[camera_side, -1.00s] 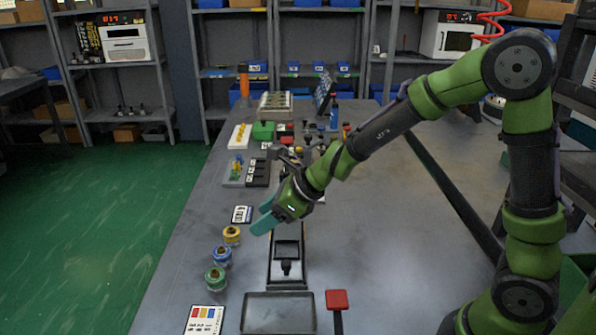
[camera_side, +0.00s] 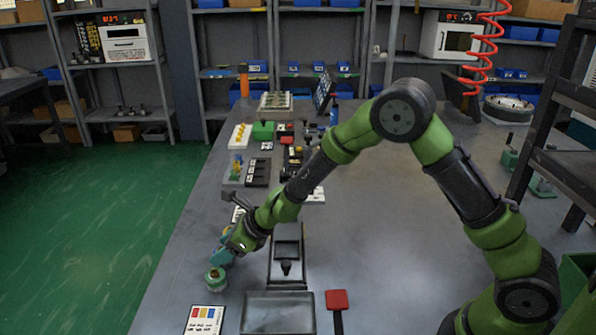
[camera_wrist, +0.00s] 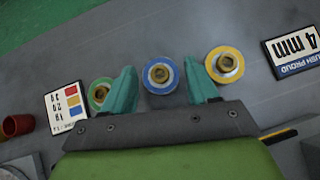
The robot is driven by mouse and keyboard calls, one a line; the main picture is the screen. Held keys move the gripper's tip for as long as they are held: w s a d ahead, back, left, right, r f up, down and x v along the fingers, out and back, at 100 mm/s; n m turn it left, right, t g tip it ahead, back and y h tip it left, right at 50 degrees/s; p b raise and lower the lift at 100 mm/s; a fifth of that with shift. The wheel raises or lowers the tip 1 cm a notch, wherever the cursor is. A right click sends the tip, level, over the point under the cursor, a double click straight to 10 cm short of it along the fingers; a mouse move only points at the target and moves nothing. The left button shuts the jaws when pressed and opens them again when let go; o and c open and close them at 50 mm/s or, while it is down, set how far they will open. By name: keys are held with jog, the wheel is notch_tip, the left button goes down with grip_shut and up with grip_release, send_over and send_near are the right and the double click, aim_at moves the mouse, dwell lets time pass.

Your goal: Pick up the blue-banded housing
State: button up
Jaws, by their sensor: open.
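The blue-banded housing (camera_wrist: 159,75) is a round part with a blue ring and a brass-coloured centre. In the wrist view it lies just beyond my fingertips, centred in the gap between them. My gripper (camera_wrist: 162,85) is open, with a teal finger on each side of that gap. In the side view my gripper (camera_side: 226,246) is low over the row of housings and hides the blue-banded one. The green-banded housing (camera_wrist: 101,94) is left of it in the wrist view, partly behind the left finger. The yellow-banded housing (camera_wrist: 224,64) is to the right.
A card with coloured squares (camera_wrist: 68,107) and a "4 mm" card (camera_wrist: 292,51) lie near the row. A black fixture (camera_side: 287,262), a grey tray (camera_side: 277,312) and a red-headed tool (camera_side: 337,300) stand right of my gripper. The tabletop further right is clear.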

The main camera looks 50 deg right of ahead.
jog(key=shift+x, duration=0.9)
jog(key=shift+c, duration=0.2)
jog(key=c, duration=0.8)
jog(key=shift+r, duration=0.2)
